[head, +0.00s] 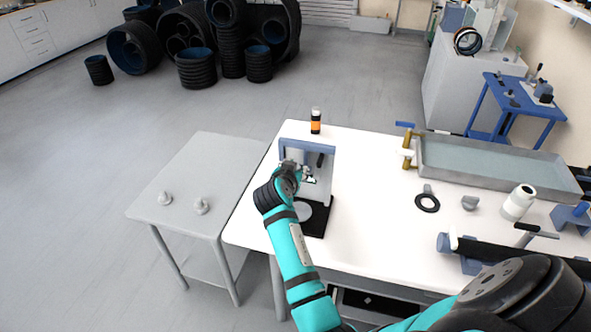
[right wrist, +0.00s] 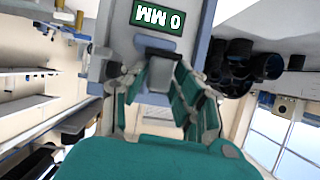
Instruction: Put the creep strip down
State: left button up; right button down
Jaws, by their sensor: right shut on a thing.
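My right gripper (head: 290,172) is at the upright measuring stand (head: 327,184), which has a blue-grey top and a black base on the white bench. In the right wrist view the fingers (right wrist: 160,88) are closed in on a small grey piece, right below the stand's green display (right wrist: 158,15), which reads 0 MM upside down. The creep strip is hard to make out between the fingers, and I cannot tell it from the grey part of the stand behind. A pale round disc (head: 303,211) shows at the stand's base. My left gripper is in neither view.
An orange and black bottle (head: 315,122) stands behind the stand.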

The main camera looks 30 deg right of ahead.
jog(key=c, duration=0.9)
grip_release()
jog(key=shift+c, duration=0.2)
